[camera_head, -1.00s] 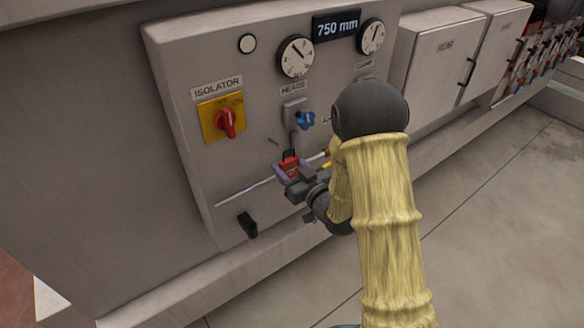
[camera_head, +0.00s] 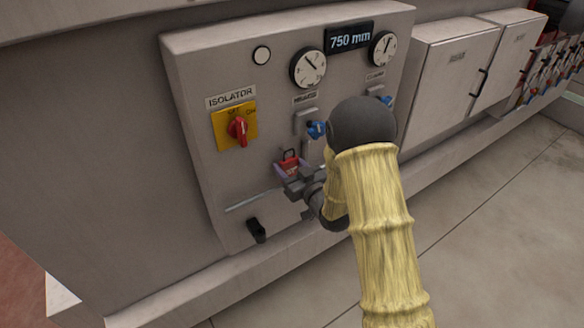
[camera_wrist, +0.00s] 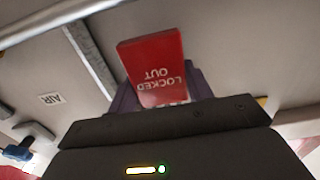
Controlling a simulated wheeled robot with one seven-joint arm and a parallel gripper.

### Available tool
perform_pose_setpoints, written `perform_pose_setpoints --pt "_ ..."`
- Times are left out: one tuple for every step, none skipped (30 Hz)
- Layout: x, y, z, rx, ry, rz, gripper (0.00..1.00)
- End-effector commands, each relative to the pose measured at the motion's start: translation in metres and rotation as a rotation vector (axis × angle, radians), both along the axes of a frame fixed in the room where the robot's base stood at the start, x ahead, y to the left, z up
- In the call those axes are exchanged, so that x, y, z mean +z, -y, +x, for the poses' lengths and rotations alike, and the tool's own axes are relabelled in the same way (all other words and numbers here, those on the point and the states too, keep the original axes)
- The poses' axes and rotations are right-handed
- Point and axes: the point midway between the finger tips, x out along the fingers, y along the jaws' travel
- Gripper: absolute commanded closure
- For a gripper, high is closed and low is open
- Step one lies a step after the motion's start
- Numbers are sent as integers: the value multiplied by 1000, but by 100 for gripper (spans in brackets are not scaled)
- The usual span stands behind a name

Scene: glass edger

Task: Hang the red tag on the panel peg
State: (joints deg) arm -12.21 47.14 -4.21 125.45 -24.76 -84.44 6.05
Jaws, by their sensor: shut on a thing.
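The red tag (camera_head: 289,168) is in my gripper (camera_head: 293,178) in front of the grey panel (camera_head: 200,90). Its dark loop stands up above the red body. In the wrist view the red tag (camera_wrist: 153,62) shows "LOCKED OUT" upside down, with the purple fingers (camera_wrist: 160,92) of my gripper shut around its lower part. The panel peg cannot be made out; the tag and its loop are in front of the spot where it showed earlier. I cannot tell whether the loop touches the peg.
The red isolator switch (camera_head: 238,131) is up and left of the tag. A blue handle (camera_head: 316,130) is close on the upper right. An "AIR" label (camera_wrist: 50,98) shows in the wrist view.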

Motion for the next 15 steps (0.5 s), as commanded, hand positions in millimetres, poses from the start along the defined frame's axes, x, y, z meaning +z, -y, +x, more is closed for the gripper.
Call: perform_pose_setpoints --pt "1 -2 2 0 0 0 72" --pt "1 -2 3 0 1 -1 72" --pt "1 -3 5 0 1 0 72" --pt "1 -4 6 0 1 0 72" --pt "0 -5 7 0 1 -1 72" --pt "0 -6 9 1 1 -1 72" --pt "0 -7 10 1 1 -1 72" --pt "0 -8 11 1 1 0 72" --pt "0 -9 13 1 1 0 72" --pt "0 -10 14 1 1 0 72" --pt "-4 -11 15 1 1 0 72" --pt "-6 -11 16 1 1 0 72" --pt "-7 -12 17 1 1 1 72" --pt "-7 -13 18 1 1 1 72" --pt "-8 -14 20 1 1 1 72"
